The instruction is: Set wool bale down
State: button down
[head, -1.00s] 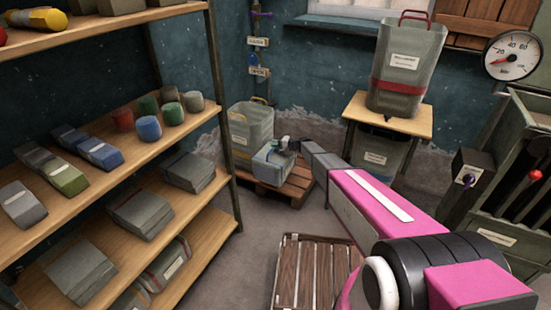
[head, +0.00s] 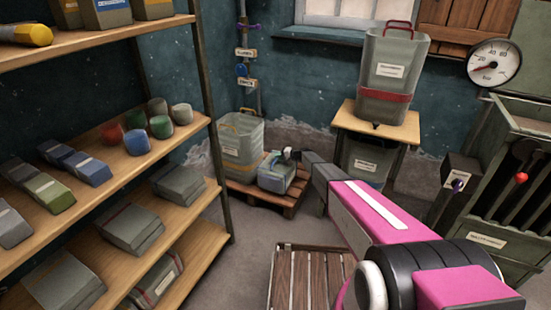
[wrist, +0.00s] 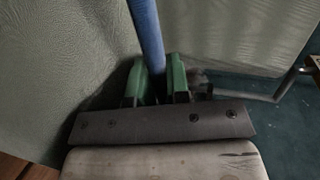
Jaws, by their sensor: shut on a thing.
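The wool bale (head: 275,176) appears to be the small grey-green, pale blue-banded block over the low wooden pallet (head: 265,200) on the floor by the back wall. My gripper (head: 291,155) is at its top. In the wrist view my gripper (wrist: 159,66) has its green fingers closed around a blue bar or strap (wrist: 146,30), with the textured grey-green surface (wrist: 55,70) close behind it. I cannot tell whether the bale's underside touches the pallet slats.
A grey bin (head: 240,145) with a yellow handle stands just left of the bale. A stand (head: 375,122) bearing a tall grey bin (head: 400,65) is to the right. Shelving (head: 150,165) lines the left. A slatted wooden platform (head: 310,280) is in front.

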aim_at(277, 162)
jog(key=shift+f, duration=1.95)
jog(key=c, duration=1.1)
grip_release()
jog(key=v, duration=1.2)
jog(key=s+d+r+n+g+h, duration=0.1)
jog(key=s+d+r+h, duration=0.3)
jog(key=s, duration=1.2)
jog(key=s+d+r+n+g+h, duration=0.1)
jog(key=s+d+r+h, duration=0.4)
jog(key=s, duration=1.2)
jog(key=s+d+r+n+g+h, duration=0.1)
jog(key=s+d+r+h, duration=0.3)
jog(key=s+d+r, duration=0.5)
jog(key=s+r, duration=0.4)
jog(key=s, duration=0.4)
jog(key=shift+d+h, duration=0.35)
jog(key=shift+h, duration=0.05)
